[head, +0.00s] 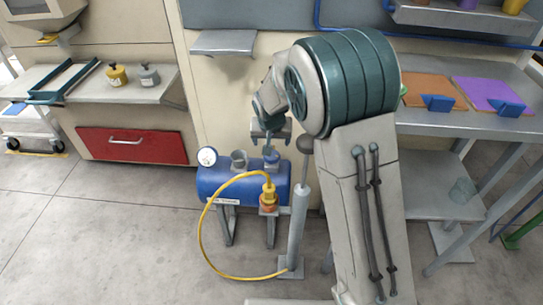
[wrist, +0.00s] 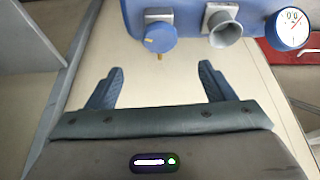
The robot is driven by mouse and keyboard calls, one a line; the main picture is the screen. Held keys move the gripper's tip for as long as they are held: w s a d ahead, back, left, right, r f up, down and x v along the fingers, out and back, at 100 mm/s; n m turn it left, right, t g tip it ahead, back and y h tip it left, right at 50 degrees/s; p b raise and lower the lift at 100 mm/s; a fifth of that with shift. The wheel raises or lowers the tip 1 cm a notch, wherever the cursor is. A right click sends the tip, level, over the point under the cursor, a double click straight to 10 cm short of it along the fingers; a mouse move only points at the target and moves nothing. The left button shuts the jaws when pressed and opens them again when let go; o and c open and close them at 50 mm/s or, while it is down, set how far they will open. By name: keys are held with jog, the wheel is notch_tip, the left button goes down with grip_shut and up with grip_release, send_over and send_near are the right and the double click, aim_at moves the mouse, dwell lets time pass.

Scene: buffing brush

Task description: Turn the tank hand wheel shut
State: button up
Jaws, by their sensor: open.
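The blue tank (head: 225,180) stands on grey legs low against the cabinet front; its underside edge shows at the top of the wrist view (wrist: 185,12). The hand wheel (wrist: 160,38) is a round blue knob with a yellow mark, beside a grey pipe stub (wrist: 222,26). In the head view the hand wheel (head: 271,156) is at the tank's right end, partly under my gripper. My gripper (wrist: 160,78) is open and empty. In the wrist view the wheel lies beyond the fingertips, roughly centred between them and apart from both.
A white pressure gauge (head: 207,156) is on the tank's left end.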

aim_at(272, 159)
jog(key=b+x, duration=0.2)
jog(key=x, duration=0.8)
jog(key=shift+w+f, duration=0.1)
jog(key=shift+f, duration=0.3)
jog(key=c, duration=1)
